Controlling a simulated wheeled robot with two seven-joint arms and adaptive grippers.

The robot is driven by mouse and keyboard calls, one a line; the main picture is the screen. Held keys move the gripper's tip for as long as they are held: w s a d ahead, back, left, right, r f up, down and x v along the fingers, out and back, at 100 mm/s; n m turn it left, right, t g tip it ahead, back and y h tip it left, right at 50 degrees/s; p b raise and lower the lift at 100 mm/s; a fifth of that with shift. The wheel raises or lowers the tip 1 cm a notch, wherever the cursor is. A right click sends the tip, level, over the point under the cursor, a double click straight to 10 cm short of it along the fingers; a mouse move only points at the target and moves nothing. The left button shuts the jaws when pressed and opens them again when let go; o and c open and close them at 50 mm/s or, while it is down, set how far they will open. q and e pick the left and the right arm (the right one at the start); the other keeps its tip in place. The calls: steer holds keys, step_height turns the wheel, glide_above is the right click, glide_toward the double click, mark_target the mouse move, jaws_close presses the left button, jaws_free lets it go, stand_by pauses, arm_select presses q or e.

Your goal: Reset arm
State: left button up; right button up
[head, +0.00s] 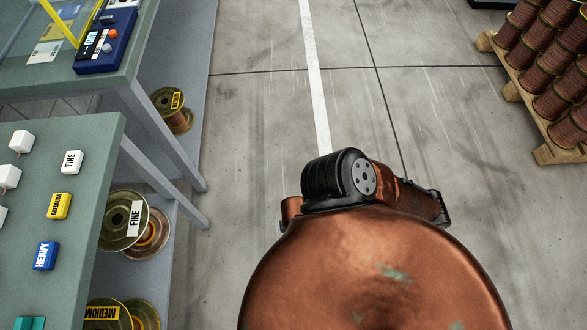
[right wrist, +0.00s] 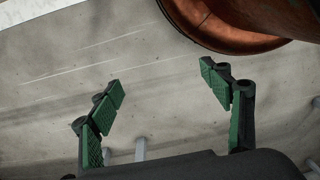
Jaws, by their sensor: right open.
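My right gripper (right wrist: 161,78) shows in the right wrist view with its two green-padded fingers spread wide apart. Nothing is between the fingers, and bare concrete floor lies behind them. In the head view I cannot make out the right gripper; my own copper-coloured body and a black joint fill the lower middle. My left gripper is in neither view.
Left, a green-topped table (head: 85,140) holds FINE (head: 72,161), MEDIUM (head: 60,206) and HEAVY (head: 45,256) blocks. Labelled spools (head: 124,222) sit on a low shelf. A pallet (head: 557,153) of copper spools stands at right. The floor (head: 255,110) between is clear.

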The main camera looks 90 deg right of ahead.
stand_by(0.4)
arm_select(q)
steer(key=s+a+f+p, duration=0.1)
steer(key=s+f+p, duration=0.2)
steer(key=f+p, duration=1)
arm_select(e)
steer(key=s+d+f, duration=0.1)
steer(key=s+f, duration=0.2)
steer(key=f, duration=1)
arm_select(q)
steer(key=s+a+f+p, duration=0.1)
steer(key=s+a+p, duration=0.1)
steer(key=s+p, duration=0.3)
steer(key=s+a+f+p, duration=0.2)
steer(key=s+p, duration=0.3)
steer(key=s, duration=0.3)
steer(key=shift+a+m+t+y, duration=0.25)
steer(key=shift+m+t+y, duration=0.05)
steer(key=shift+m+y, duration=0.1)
arm_select(e)
steer(key=s+d+f, duration=0.1)
steer(key=s+d, duration=0.1)
steer(key=s, duration=0.4)
steer(key=s+d+f, duration=0.2)
steer(key=s, duration=0.5)
steer(key=shift+d+n+t+h, duration=0.15)
steer(key=shift+n+t+h, duration=0.15)
steer(key=shift+n+h, duration=0.1)
